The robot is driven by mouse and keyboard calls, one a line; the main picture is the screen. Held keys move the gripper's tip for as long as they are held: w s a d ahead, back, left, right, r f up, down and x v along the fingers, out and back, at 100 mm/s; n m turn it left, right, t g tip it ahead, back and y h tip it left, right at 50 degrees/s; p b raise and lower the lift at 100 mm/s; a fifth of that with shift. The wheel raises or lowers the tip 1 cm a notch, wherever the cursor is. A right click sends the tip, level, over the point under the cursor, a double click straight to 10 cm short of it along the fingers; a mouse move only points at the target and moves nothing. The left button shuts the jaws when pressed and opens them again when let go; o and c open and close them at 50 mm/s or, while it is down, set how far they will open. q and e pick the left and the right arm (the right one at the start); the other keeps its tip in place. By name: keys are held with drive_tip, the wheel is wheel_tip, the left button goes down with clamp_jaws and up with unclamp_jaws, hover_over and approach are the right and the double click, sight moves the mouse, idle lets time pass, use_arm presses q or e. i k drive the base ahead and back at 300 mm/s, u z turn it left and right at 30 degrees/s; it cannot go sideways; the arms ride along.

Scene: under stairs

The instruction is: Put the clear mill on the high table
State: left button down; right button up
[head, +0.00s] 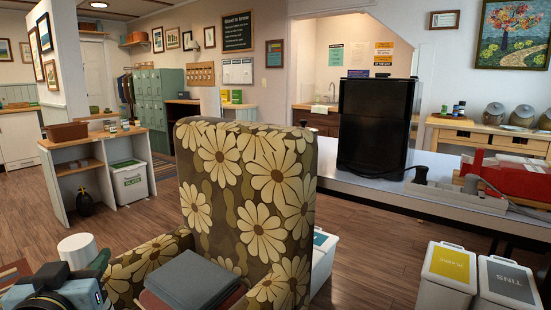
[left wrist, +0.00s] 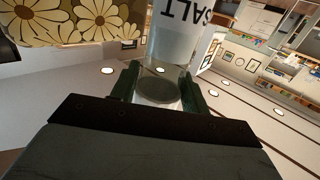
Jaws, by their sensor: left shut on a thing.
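My left gripper (head: 84,264) is at the lower left of the head view, beside the flowered armchair. It is shut on a mill with a white, cylindrical end (head: 76,246). In the left wrist view the mill (left wrist: 178,42) has a white part lettered "SALT" and a clear part between the dark green fingers of the gripper (left wrist: 158,92). The mill is held in the air, clear of any surface. Which table is the high table is unclear; a long pale table (head: 372,182) stands at the right. My right gripper is not in view.
The flowered armchair (head: 243,170) with a folded grey cloth (head: 193,284) blocks the middle. A wood-topped counter (head: 82,142) stands at the left, with open floor (head: 140,215) before it. A black box (head: 375,125) and red machine (head: 508,178) occupy the pale table; bins (head: 447,272) stand at lower right.

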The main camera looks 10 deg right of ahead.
sight(450, 161)
drive_tip(key=z, duration=3.5)
drive_tip(key=k, duration=0.6)
drive_tip(key=u, duration=1.15)
drive_tip(key=i, duration=0.15)
drive_tip(key=u, duration=0.2)
